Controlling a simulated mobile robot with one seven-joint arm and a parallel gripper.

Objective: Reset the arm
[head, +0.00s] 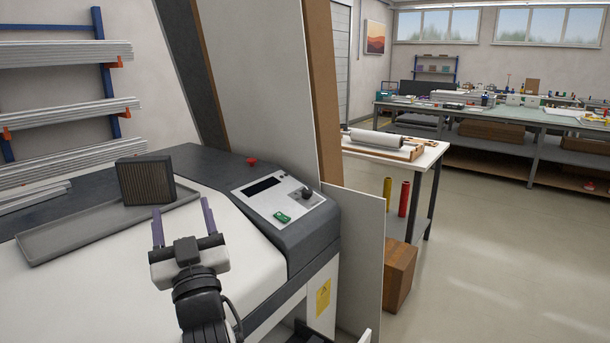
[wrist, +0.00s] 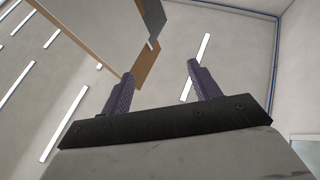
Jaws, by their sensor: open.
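My gripper (head: 183,224) is in the lower middle of the head view, raised in front of the white-topped machine (head: 95,268). Its two purple fingers stand apart with nothing between them. In the wrist view the spread fingers of my gripper (wrist: 157,84) point toward the wall and ceiling, and the gap between them is empty. The forearm behind the gripper comes up from the bottom edge of the head view. No object is held.
A grey tray (head: 75,235) on the machine bears a dark ribbed block (head: 146,180). A control panel (head: 282,197) with a red button (head: 252,161) is right of my gripper. Tall boards (head: 262,90) stand behind. Open floor (head: 480,250) lies at right.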

